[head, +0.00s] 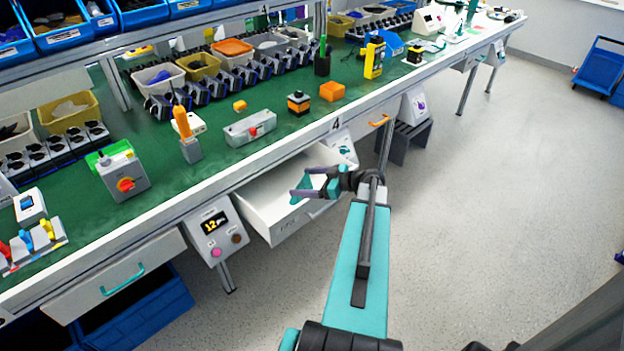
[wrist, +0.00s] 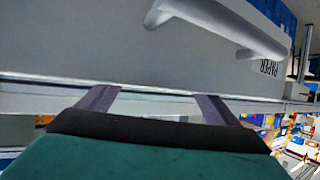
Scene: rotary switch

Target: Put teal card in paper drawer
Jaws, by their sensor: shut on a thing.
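My gripper (head: 302,187) is at the front right part of the open white drawer (head: 262,208), above or just in front of it. A small teal piece (head: 297,200), seemingly the teal card, shows at the fingertips, and the gripper is shut on it. Most of the card is hidden or edge-on. In the wrist view my two grey-purple fingers (wrist: 158,93) stand apart, and no card can be made out between them. Beyond them are the drawer front with an upside-down PAPER label (wrist: 268,68) and a pale bar handle (wrist: 222,28).
The green workbench (head: 275,140) above the drawer holds switches, bins and orange blocks. A grey panel with a lit display (head: 215,227) hangs left of the drawer. A closed drawer with a teal handle (head: 122,280) is further left.

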